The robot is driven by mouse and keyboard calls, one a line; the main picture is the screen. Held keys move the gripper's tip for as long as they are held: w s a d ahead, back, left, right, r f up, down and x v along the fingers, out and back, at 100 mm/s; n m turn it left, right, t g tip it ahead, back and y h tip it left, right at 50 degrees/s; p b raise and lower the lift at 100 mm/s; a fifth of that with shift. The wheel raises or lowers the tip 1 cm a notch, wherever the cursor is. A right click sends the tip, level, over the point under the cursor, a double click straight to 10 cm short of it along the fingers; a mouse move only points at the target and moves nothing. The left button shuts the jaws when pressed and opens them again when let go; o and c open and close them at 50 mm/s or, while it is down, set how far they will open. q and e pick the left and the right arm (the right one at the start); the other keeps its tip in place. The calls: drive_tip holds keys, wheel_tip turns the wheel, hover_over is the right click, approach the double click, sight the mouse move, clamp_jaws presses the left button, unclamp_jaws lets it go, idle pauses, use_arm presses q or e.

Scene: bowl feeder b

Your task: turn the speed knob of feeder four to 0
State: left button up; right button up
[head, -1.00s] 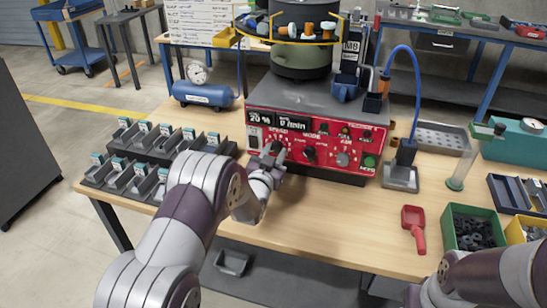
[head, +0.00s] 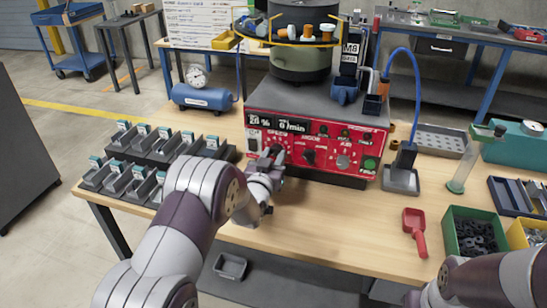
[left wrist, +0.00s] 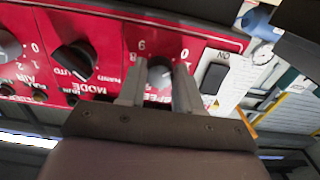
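The red control panel (head: 325,147) on the front of the bowl feeder carries the speed knob (left wrist: 160,73) at its left side. My left gripper (head: 273,156) is at this knob and mostly hides it in the head view. In the left wrist view, its two fingers (left wrist: 159,88) stand on either side of the dark knob, close against it, with the word SPEED partly covered. The panel display (head: 277,122) shows a percent value that is too blurred to read surely. My right gripper is out of view; only part of that arm shows at the lower right.
The mode knob (head: 308,157) and the air knob (head: 343,162) sit right of the speed knob. Small grey bins (head: 140,165) stand left; a red scoop (head: 414,230) lies right. The front table middle is clear.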

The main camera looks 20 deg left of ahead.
use_arm(q)
drive_tip(key=o, duration=0.4)
drive_tip(key=s, duration=1.2)
drive_tip(key=shift+s+a, duration=0.25)
drive_tip(key=shift+s, duration=0.1)
